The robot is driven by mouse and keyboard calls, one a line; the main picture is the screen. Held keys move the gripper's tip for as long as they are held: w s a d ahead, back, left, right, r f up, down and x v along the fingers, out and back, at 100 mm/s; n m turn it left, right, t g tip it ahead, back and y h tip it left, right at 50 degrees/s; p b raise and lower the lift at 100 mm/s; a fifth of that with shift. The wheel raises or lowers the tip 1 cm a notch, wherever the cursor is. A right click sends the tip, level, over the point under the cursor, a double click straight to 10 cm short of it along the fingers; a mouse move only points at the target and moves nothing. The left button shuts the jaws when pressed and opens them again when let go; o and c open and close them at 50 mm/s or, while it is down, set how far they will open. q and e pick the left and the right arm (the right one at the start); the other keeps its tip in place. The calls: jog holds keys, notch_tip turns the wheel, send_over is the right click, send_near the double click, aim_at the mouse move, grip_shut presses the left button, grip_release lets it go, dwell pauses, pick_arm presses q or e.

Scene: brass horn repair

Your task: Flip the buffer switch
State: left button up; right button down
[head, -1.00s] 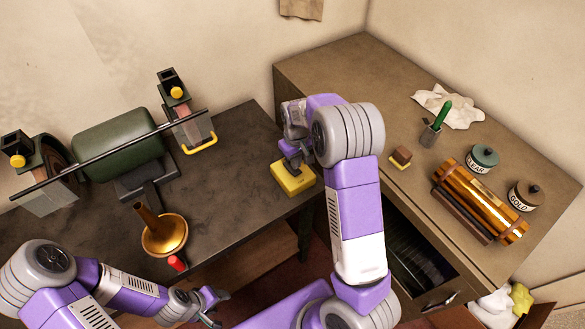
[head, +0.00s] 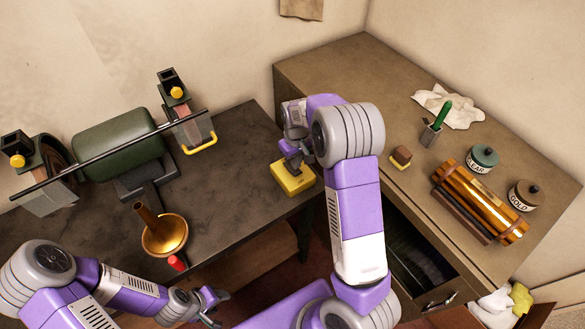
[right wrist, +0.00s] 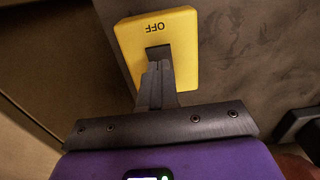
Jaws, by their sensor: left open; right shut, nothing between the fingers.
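The yellow switch box (head: 294,181) sits on the dark bench near its right end. In the right wrist view the yellow box (right wrist: 178,30) shows the word OFF, upside down. My right gripper (head: 292,160) is shut and empty, with its fingertips (right wrist: 158,62) at the box's dark slot; the switch lever is hidden behind them, and I cannot tell whether they touch it. The green buffer (head: 118,143) stands at the left of the bench. My left gripper (head: 212,304) is open and empty, low in front of the bench.
A brass horn bell (head: 165,236) and a red-ended item (head: 177,262) lie near the bench's front edge. The brown cabinet (head: 330,62) at right holds brass tubes (head: 484,200), two lidded jars (head: 484,158), a cloth (head: 452,108) and a green-handled tool (head: 437,122). The bench's middle is clear.

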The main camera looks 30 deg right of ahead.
jog(key=shift+f+b, duration=1.05)
jog(key=shift+f, duration=0.4)
dwell(0.6)
jog(key=shift+s+r, duration=0.1)
jog(key=shift+r, duration=0.05)
jog(key=shift+r+p, duration=0.55)
jog(key=shift+p, duration=0.05)
jog(key=shift+r+p, duration=2.15)
jog(key=shift+r, duration=0.75)
jog(key=shift+f, duration=0.1)
